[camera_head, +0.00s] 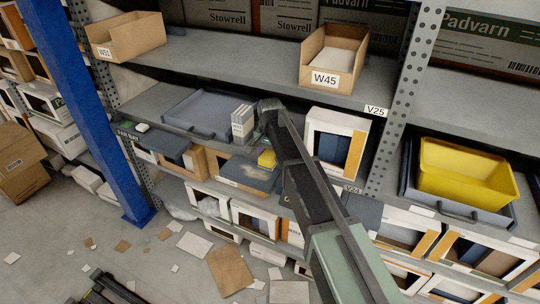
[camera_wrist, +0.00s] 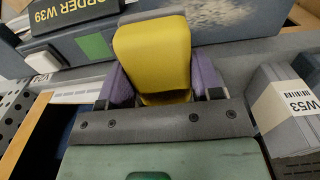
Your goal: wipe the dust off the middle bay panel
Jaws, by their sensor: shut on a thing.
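My gripper (camera_wrist: 160,85) has two purple fingers shut on a yellow sponge-like block (camera_wrist: 152,50). In the head view the yellow block (camera_head: 266,158) is at the upper right of a blue-grey panel (camera_head: 238,172), the middle one of three along the lower shelf front. A tan dusty patch shows on this panel. In the wrist view the panel (camera_wrist: 100,42) lies beyond the block, and pale dust (camera_wrist: 225,14) shows to the block's right. I cannot tell whether the block touches the panel. My arm hides part of the shelf on the right.
White book-like boxes (camera_head: 242,122) stand on the shelf just behind the panel; a box marked W53 (camera_wrist: 290,105) is close on the right in the wrist view. A blue post (camera_head: 85,100) stands left. Cardboard and paper scraps (camera_head: 230,272) litter the floor.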

